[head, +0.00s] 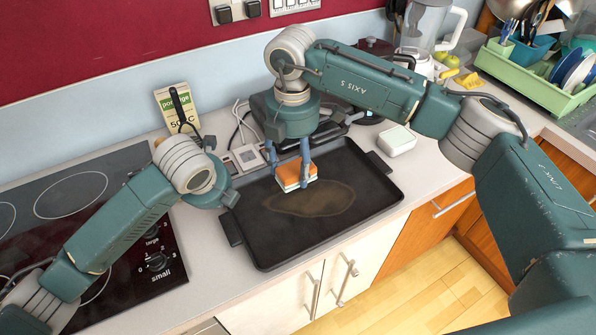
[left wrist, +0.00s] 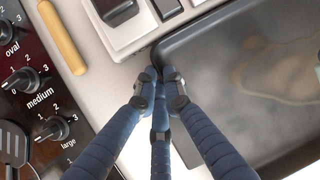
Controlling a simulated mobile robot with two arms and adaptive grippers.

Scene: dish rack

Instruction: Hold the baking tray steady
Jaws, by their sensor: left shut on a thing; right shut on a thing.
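The black baking tray (head: 345,222) lies on the counter, with a brown stain (head: 318,200) on its bottom. It also fills the right of the left wrist view (left wrist: 215,55). My left gripper (left wrist: 160,88) is shut on the tray's rim at its left end; in the head view its fingers are mostly hidden by my wrist. My right gripper (head: 289,176) is shut on a sponge (head: 297,172), orange on top with a paler underside. The sponge is at the tray's back left part, beside the stain; I cannot tell whether it touches the tray.
A black hob with knobs (head: 157,261) is left of the tray. Behind stand a porridge box (head: 178,108) and a dark appliance (head: 262,108). A white box (head: 397,140) is at the back right. A green dish rack (head: 535,88) is far right. The counter's front edge is close to the tray.

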